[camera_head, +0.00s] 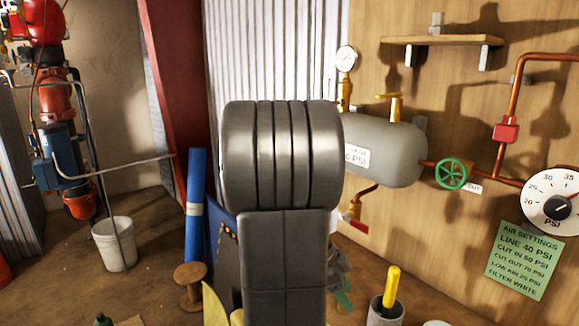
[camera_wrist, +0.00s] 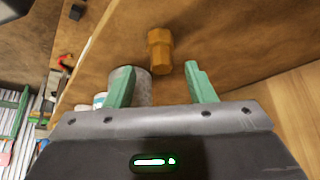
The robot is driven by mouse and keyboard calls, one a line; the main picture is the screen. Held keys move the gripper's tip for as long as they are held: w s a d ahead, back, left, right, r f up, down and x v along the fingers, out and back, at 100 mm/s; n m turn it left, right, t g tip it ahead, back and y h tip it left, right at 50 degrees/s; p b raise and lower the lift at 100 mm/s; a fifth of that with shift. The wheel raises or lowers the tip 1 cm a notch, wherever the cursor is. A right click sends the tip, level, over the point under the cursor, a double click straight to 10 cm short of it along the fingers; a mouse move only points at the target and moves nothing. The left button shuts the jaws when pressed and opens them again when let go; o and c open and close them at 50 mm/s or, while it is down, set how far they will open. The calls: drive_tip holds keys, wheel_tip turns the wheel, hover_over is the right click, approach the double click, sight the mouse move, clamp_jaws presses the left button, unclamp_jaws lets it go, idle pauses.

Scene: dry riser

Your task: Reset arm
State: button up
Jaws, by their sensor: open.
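My gripper (camera_wrist: 161,72) shows in the wrist view with its two green fingers apart and nothing between them. A brass-coloured hexagonal fitting (camera_wrist: 160,50) lies beyond the fingertips on a brown surface, apart from them. A grey cylindrical container (camera_wrist: 143,88) is partly hidden behind the left finger. In the head view my grey arm stands upright in the middle and hides part of the scene. A small green part low at its right may be a finger, but I cannot tell.
A grey tank (camera_head: 385,152) with a gauge (camera_head: 346,60), a green valve wheel (camera_head: 452,174) and copper piping (camera_head: 509,95) are on the right wall. A shelf (camera_head: 440,40) is above. A white bucket (camera_head: 113,245) and wooden spool (camera_head: 190,285) stand on the left floor.

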drive_tip(key=shift+d+f, duration=0.1)
drive_tip(key=shift+f, duration=0.65)
drive_tip(key=shift+w+r, duration=0.1)
drive_tip(key=shift+w, duration=0.1)
drive_tip(key=s+v, duration=0.1)
drive_tip(key=v, duration=1)
drive_tip(key=x, duration=1.2)
drive_tip(key=shift+w+f, duration=0.2)
drive_tip(key=shift+w, duration=0.2)
drive_tip(key=r, duration=0.5)
drive_tip(key=a+r, duration=0.1)
drive_tip(key=r, duration=0.1)
drive_tip(key=shift+s+r, duration=0.15)
drive_tip(key=shift+r, duration=0.05)
drive_tip(key=s+a+b, duration=0.2)
drive_tip(key=s+a, duration=1)
drive_tip(key=a, duration=0.3)
drive_tip(key=w+a+r+n+t+y+p, duration=0.1)
drive_tip(key=w+a+n+t+p, duration=0.1)
drive_tip(key=w+n+p, duration=0.3)
drive_tip(key=w+a+r+n+t+y+p, duration=0.2)
drive_tip(key=w+n+t+p, duration=0.2)
drive_tip(key=w+n+p, duration=0.2)
drive_tip(key=shift+w+n, duration=1.1)
drive_tip(key=shift+w, duration=0.95)
drive_tip(key=shift+s+d+f, duration=0.1)
drive_tip(key=shift+d, duration=0.05)
